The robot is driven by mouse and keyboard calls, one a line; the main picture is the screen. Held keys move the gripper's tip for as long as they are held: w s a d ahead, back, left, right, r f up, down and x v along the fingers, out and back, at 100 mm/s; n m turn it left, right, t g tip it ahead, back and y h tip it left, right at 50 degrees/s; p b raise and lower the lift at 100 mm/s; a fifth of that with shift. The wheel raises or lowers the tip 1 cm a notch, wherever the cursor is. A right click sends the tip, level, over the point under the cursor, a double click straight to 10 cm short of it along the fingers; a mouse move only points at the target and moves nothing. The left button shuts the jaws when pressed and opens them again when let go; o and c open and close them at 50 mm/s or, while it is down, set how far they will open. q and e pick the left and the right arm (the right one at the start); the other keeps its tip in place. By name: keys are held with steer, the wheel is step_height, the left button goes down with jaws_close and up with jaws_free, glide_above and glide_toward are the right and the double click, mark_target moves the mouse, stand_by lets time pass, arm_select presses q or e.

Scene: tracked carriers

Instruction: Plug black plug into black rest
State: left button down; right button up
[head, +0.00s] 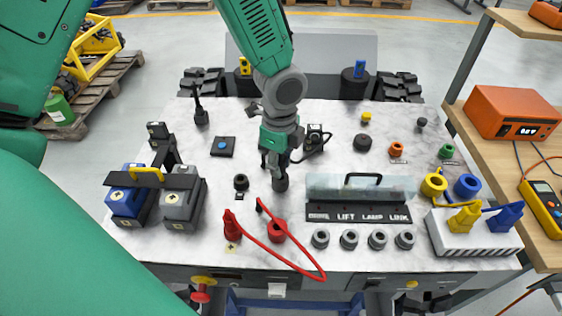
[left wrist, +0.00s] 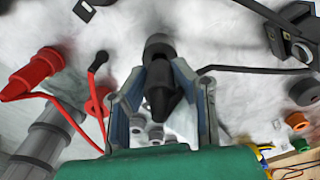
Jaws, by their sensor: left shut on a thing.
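My left gripper (head: 278,168) points down over the middle of the white table. It is shut on the black plug (head: 280,184), whose dark lower end shows below the fingers. The left wrist view shows the black tapered plug (left wrist: 160,90) between the two fingers of the left gripper (left wrist: 160,105). Whether its end touches the table or a socket is unclear. A small black round socket (head: 241,182) stands just left of the gripper; another dark round piece (head: 362,142) stands farther right. I cannot tell which is the black rest. My right gripper is out of view.
A black cable (head: 318,150) loops right of the gripper. A red plug (head: 232,226) and red ring (head: 277,231) with red cable lie in front. A clear-covered panel (head: 360,212) and grey sockets (head: 349,239) stand front right. Blue and grey blocks (head: 128,205) stand left.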

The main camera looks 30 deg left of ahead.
arm_select(q)
steer(key=shift+f+b, duration=0.4)
steer(key=shift+f, duration=0.6)
steer(key=c, duration=1.3)
jaws_free()
steer(key=shift+o, duration=0.2)
steer(key=shift+r, duration=0.1)
steer(key=shift+r, duration=0.35)
step_height(320, 180, up, 11)
